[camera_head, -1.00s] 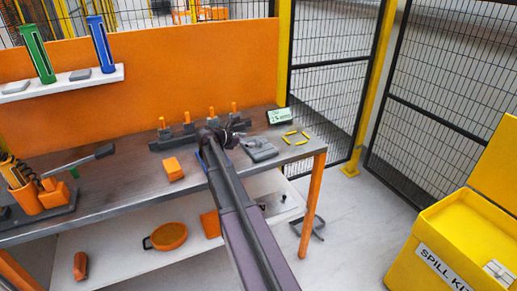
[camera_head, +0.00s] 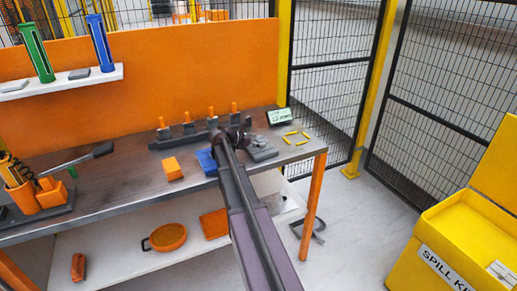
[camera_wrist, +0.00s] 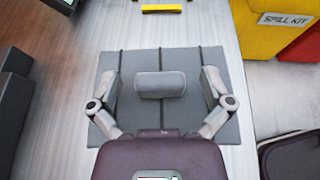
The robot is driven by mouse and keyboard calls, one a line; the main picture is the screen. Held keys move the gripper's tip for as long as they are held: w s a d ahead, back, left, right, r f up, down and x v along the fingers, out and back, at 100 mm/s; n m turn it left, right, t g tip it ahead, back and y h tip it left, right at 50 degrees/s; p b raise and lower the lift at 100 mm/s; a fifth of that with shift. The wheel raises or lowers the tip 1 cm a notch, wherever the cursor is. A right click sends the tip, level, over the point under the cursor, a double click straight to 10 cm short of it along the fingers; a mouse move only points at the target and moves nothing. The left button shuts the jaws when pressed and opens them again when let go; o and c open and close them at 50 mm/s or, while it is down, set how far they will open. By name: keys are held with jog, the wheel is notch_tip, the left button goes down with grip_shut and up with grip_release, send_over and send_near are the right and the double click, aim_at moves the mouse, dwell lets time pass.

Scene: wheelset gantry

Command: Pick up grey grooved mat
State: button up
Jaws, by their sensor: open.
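The grey grooved mat (camera_wrist: 160,113) lies flat on the workbench, with dark grooves running along it. A grey rounded block (camera_wrist: 160,84) sits on its middle; I cannot tell whether it is part of the mat. In the head view the mat (camera_head: 264,154) is near the right end of the bench, partly hidden by my arm. My gripper (camera_wrist: 161,79) is open over the mat, with one finger on each side of the block and a gap on both sides. In the head view my gripper (camera_head: 236,136) is mostly hidden by my own arm.
Yellow bars (camera_head: 295,137) and a small display (camera_head: 279,117) are beyond the mat. A blue block (camera_head: 206,161) and an orange block (camera_head: 172,169) stand to the left. A dark rack with orange-topped pegs (camera_head: 187,133) is behind. A yellow spill kit bin (camera_head: 446,254) stands right.

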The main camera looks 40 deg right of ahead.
aim_at(259, 140)
jog(key=c, duration=1.2)
jog(key=shift+r, duration=0.15)
notch_tip(259, 140, up, 4)
jog(key=p, duration=0.4)
jog(key=shift+f, duration=0.2)
jog(key=s+a, duration=0.3)
jog(key=s, duration=0.4)
jog(key=s+a+r+p, duration=0.1)
jog(key=s+a, duration=0.2)
jog(key=s, duration=0.4)
jog(key=shift+s+a, duration=0.25)
jog(key=shift+a, duration=0.15)
